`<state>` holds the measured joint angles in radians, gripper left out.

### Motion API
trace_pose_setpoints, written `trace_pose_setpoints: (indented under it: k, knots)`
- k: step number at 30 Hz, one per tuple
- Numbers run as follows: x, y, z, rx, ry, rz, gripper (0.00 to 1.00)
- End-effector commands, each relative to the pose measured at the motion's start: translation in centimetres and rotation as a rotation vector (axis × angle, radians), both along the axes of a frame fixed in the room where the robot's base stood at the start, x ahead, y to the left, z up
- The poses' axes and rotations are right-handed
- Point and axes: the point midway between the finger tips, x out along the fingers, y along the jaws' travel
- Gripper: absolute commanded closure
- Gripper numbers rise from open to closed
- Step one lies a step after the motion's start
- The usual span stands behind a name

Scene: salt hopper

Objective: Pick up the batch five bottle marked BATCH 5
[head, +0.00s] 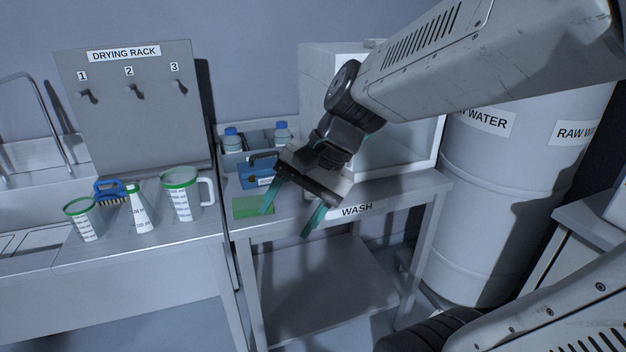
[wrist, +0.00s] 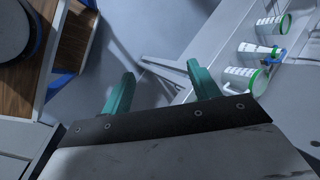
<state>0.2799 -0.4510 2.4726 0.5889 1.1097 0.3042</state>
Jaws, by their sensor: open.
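My gripper (head: 287,222) is open and empty, with its teal fingers pointing down in front of the WASH table. In the wrist view my gripper (wrist: 160,74) shows both fingers apart with nothing between them. Two bottles with blue caps, a left one (head: 232,142) and a right one (head: 281,134), stand at the back of the WASH table, behind and left of my gripper in the head view. No BATCH 5 marking is readable on either, so I cannot tell whether one is the batch five bottle. Neither bottle can be made out in the wrist view.
A blue carrier (head: 257,175) and a green pad (head: 256,206) lie on the WASH table (head: 385,198). Green-rimmed measuring vessels, including a handled jug (head: 181,196), stand on the left counter. A RAW WATER drum (head: 480,200) stands right. A wooden-topped shelf (wrist: 75,40) shows in the wrist view.

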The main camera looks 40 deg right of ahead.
Motion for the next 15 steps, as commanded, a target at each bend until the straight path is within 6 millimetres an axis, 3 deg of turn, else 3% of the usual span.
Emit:
trace_pose_setpoints:
  k: [3,7,12,15]
  knots:
    - [6.7,-3.6,-0.2,0.292,0.069,-0.448,0.39]
    - [12.8,-10.1,-0.7,0.6,0.128,-0.908,0.39]
    - [16.8,-18.9,-2.3,0.912,0.174,-1.342,0.39]
    - [17.5,-22.0,-2.9,1.017,0.184,-1.475,0.39]
